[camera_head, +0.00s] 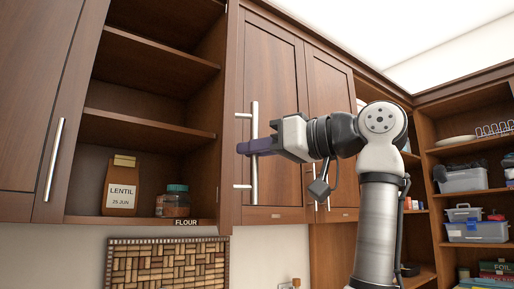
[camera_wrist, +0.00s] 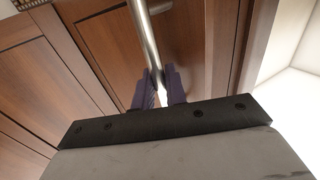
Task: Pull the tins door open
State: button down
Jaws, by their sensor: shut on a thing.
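The door with my gripper at it (camera_head: 280,110) is a brown wooden cabinet door in the middle of the head view, and it looks shut. The small label below it is too small to read. A vertical silver bar handle (camera_head: 254,182) stands near its left edge. My gripper (camera_head: 245,147) reaches in from the right and is shut on this handle, around its middle. In the wrist view the purple fingers (camera_wrist: 160,92) lie on both sides of the handle bar (camera_wrist: 147,40).
To the left is an open cabinet section labelled FLOUR (camera_head: 186,222), with a LENTIL bag (camera_head: 122,188) and a jar (camera_head: 176,201) on its bottom shelf. Another door (camera_head: 330,85) adjoins on the right. Open shelves with boxes (camera_head: 477,231) stand at far right.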

jog(key=shift+w+d, duration=0.15)
jog(key=shift+d, duration=0.25)
jog(key=shift+g, duration=0.3)
jog(key=c, duration=1.7)
grip_release()
jog(key=shift+c, duration=0.2)
jog(key=shift+o, duration=1)
jog(key=shift+w+a, duration=0.15)
jog(key=b+v, duration=0.2)
jog(key=v, duration=1.2)
jog(key=shift+f, duration=0.2)
